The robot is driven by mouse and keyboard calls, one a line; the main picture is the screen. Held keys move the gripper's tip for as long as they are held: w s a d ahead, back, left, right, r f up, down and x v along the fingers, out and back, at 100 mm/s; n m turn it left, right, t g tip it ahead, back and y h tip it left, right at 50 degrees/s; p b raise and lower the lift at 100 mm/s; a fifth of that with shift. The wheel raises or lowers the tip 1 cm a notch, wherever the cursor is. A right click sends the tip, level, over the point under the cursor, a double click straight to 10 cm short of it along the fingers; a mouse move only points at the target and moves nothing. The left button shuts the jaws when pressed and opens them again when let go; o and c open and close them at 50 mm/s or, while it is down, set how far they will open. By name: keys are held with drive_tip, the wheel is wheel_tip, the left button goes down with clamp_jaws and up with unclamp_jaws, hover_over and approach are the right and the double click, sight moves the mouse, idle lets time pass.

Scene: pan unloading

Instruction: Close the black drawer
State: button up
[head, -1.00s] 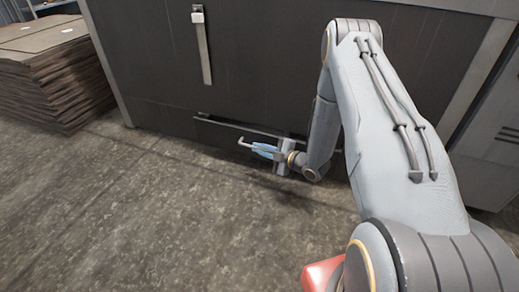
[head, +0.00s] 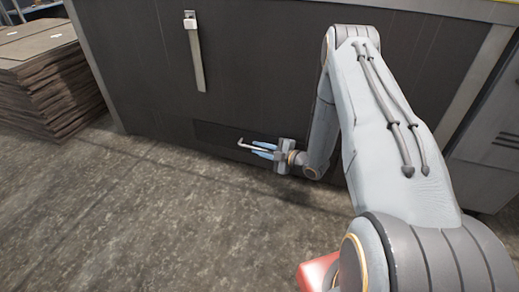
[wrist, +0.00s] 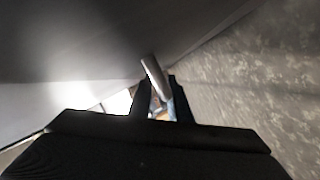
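The black drawer (head: 222,137) is a low, dark front at the bottom of the large dark cabinet. It looks about flush with the cabinet face, with no clear gap along its top edge. Its grey bar handle (head: 250,147) sticks out toward the floor side. My gripper (head: 262,151), with bluish fingers, is at this handle in front of the drawer. In the wrist view the handle (wrist: 155,76) shows as a grey bar at the fingertips. I cannot tell whether the fingers are clamped on it. My gripper and arm hide the drawer's right part.
The dark cabinet (head: 265,75) has another long, upright handle (head: 196,55) above the drawer. A stack of brown boards (head: 45,75) stands on the floor at the left. The grey floor (head: 150,220) in front of the cabinet is clear.

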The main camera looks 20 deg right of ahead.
drive_tip(key=p+v, duration=0.3)
drive_tip(key=v, duration=0.4)
drive_tip(key=shift+s+d+r+p, duration=0.1)
drive_tip(key=shift+s+d+p, duration=0.15)
drive_tip(key=shift+s+p, duration=0.1)
